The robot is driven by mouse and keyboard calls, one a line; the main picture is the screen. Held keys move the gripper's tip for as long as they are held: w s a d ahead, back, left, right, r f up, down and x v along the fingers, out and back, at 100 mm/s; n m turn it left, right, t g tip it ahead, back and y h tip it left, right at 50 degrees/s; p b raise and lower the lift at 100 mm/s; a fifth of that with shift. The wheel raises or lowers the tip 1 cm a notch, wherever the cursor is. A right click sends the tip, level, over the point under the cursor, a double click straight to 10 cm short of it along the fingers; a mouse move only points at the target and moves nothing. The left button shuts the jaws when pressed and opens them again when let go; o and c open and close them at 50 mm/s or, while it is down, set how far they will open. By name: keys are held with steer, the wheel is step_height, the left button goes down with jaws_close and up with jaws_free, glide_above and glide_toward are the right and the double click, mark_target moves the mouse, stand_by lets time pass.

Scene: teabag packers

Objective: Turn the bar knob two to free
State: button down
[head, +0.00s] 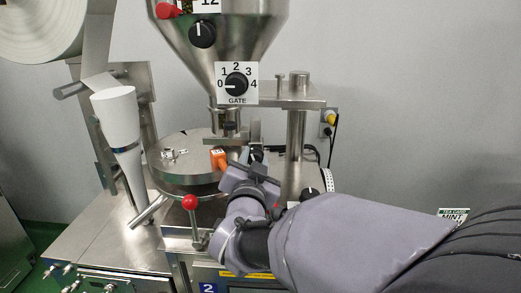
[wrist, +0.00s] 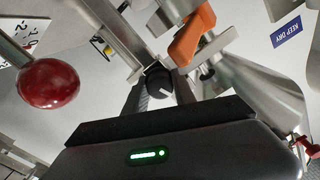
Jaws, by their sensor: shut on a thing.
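My gripper (head: 248,160) reaches over the round steel table of the machine, beside an orange block (head: 218,158). In the wrist view, a black knob with a white pointer line (wrist: 158,82) sits between the fingertips of my gripper (wrist: 160,92). The jaws are shut on this knob. In the head view my gripper hides most of it, and no number label beside it is readable. The orange block also shows in the wrist view (wrist: 192,36), just beyond the knob and close to the fingers.
Another black knob (head: 310,193) is at right. A white paper cone (head: 118,120) stands left.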

steer(key=n, duration=0.3)
steer(key=shift+n+p, duration=0.3)
steer(key=shift+n, duration=0.1)
steer(key=n+p, duration=0.1)
steer(key=n, duration=0.2)
steer(key=shift+r+n, duration=0.1)
steer(key=shift+n, duration=0.2)
steer(key=n+p, duration=0.2)
steer(key=n, duration=0.4)
steer(key=shift+n, duration=0.3)
steer(key=shift+p, duration=0.3)
steer(key=c, duration=1)
jaws_free()
steer(key=shift+c, duration=0.2)
